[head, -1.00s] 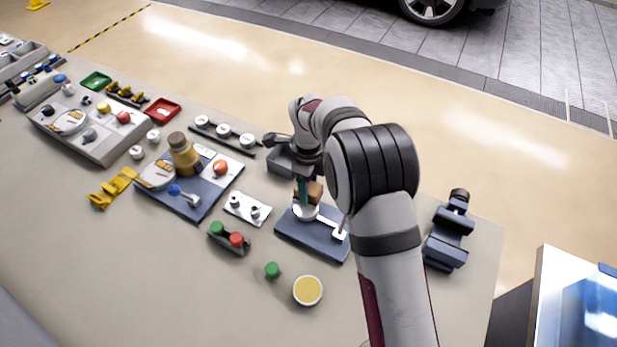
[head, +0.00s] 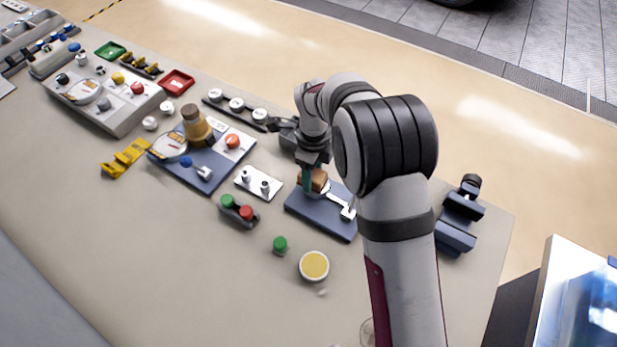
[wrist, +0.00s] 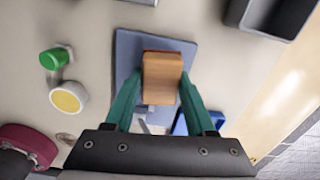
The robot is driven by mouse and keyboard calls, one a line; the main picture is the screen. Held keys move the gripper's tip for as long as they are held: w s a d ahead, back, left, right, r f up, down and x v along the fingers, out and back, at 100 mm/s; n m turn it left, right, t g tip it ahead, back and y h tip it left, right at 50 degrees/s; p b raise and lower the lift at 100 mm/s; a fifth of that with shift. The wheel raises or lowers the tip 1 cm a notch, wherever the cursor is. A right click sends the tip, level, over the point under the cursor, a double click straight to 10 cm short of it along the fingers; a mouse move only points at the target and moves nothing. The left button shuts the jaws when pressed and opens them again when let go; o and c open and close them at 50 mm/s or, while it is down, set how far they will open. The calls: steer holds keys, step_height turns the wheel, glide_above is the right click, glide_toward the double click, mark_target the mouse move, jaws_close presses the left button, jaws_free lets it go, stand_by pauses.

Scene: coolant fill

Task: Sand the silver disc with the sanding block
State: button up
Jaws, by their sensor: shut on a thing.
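The brown sanding block (head: 319,180) is between the teal fingers of my gripper (head: 307,181), which is shut on it. In the wrist view the block (wrist: 162,78) sits between the two fingertips (wrist: 160,84), over a blue-grey base plate (wrist: 125,50). The silver disc (head: 323,194) on that plate is mostly hidden under the block and fingers; only a pale edge shows. Whether the block touches the disc I cannot tell. A white lever (head: 347,210) lies beside the disc on the plate.
A yellow-topped round tin (head: 314,266) and a green knob (head: 280,244) stand in front. A white plate with two studs (head: 258,184) and a red-green button unit (head: 238,212) are at left. A dark vise-like device (head: 461,215) stands at right. The front bench is mostly clear.

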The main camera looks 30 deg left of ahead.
steer(key=shift+w, duration=1.6)
step_height(320, 180, up, 8)
steer(key=shift+d, duration=0.1)
